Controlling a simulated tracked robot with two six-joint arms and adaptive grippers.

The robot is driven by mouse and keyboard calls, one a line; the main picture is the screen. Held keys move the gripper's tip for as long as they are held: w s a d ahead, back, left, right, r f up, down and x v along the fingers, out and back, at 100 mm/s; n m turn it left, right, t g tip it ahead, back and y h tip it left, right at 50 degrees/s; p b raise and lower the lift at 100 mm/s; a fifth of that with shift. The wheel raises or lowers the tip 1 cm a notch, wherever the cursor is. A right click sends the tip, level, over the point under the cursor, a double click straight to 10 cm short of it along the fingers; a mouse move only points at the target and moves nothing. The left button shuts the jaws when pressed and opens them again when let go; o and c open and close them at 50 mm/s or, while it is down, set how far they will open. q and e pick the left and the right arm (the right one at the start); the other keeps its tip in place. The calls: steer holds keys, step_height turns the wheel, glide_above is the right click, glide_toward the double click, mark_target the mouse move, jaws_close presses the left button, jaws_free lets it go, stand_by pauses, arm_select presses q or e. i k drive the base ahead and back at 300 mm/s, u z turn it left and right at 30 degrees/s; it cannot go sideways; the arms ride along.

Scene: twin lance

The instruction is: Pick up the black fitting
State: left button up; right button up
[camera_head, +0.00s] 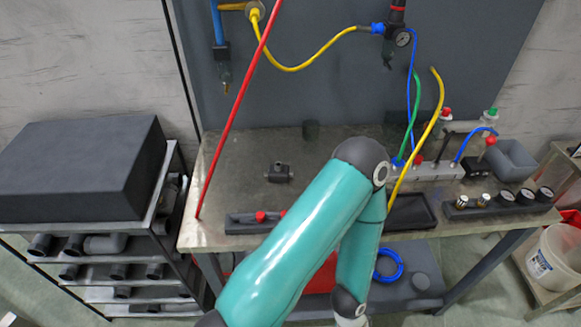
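A small black fitting (279,173), T-shaped with a short stub on top, lies on the grey workbench (235,165), left of the middle. Bare bench surrounds it. A teal arm of mine comes in from the bottom left, bends at a dark elbow right of the fitting, and drops back down to the bottom edge. The arm passes close to the fitting but does not cover it. Neither of my grippers shows in the view; the visible arm's end runs out of the frame at the bottom.
A dark rail with red knobs (261,216) lies at the front, partly hidden by my arm. A black tray (412,212), a gauge row (505,200) and a valve block (433,171) stand right.

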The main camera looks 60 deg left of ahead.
mark_target(278, 172)
steer(key=z, duration=0.75)
steer(key=i, duration=0.15)
steer(key=u, duration=2.65)
steer(key=k, duration=0.9)
steer(key=u, duration=0.2)
steer(key=i, duration=0.9)
steer(key=z, duration=0.1)
steer(key=k, duration=0.3)
